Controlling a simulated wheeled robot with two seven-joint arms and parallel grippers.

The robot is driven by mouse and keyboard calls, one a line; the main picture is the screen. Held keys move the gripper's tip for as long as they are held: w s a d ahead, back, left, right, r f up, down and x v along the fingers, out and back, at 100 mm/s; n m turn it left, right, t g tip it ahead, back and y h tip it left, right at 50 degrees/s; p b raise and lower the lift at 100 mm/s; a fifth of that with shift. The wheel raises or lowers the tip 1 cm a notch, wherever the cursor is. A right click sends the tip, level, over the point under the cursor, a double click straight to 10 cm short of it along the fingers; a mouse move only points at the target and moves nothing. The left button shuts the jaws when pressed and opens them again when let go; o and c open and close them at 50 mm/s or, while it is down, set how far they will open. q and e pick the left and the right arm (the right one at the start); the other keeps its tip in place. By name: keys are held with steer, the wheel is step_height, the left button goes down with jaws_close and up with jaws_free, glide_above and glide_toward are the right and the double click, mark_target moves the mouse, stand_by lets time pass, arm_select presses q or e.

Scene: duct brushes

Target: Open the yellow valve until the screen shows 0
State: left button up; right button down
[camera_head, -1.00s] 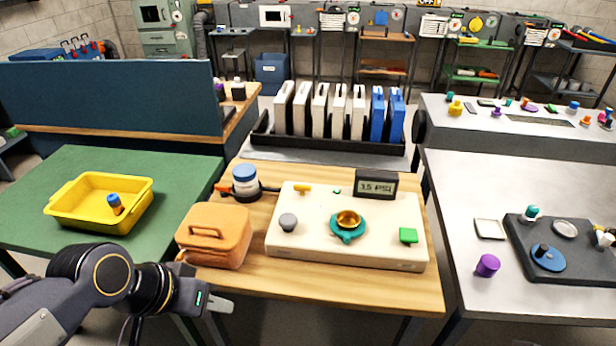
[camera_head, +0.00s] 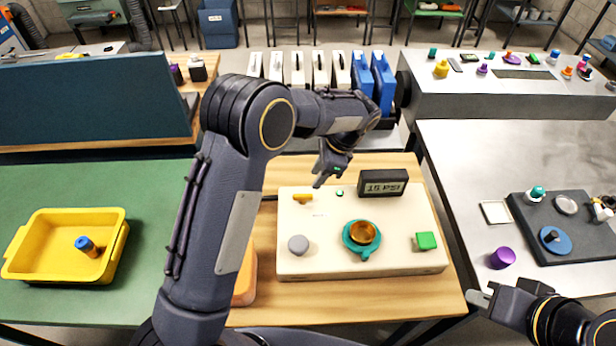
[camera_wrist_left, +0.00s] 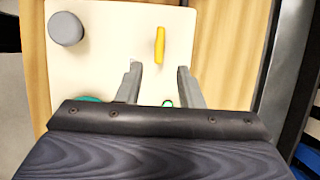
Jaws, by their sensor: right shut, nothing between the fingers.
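The yellow valve (camera_head: 303,198) is a small yellow handle at the back left of the cream panel (camera_head: 330,263). It also shows in the left wrist view (camera_wrist_left: 160,45). The dark screen (camera_head: 383,183) at the panel's back edge appears to read "15 PSI". My left gripper (camera_head: 322,178) is above the panel's back edge, close to the valve. In the left wrist view its fingers (camera_wrist_left: 158,70) are apart and empty, with the valve beyond the tips and not between them. My right gripper (camera_head: 482,297) is shut and empty at the lower right, off the panel.
The panel also has a grey knob (camera_head: 298,244), a teal-and-gold valve (camera_head: 362,236) and a green button (camera_head: 426,241). My left arm hides part of an orange case (camera_head: 246,280). Upright white and blue cases stand behind. A yellow tray (camera_head: 62,270) lies on the left table.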

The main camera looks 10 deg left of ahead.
mark_target(305, 195)
arm_select(q)
steer(key=shift+p+x, duration=0.7)
steer(key=shift+x, duration=3.2)
steer(key=shift+c, duration=0.3)
jaws_close()
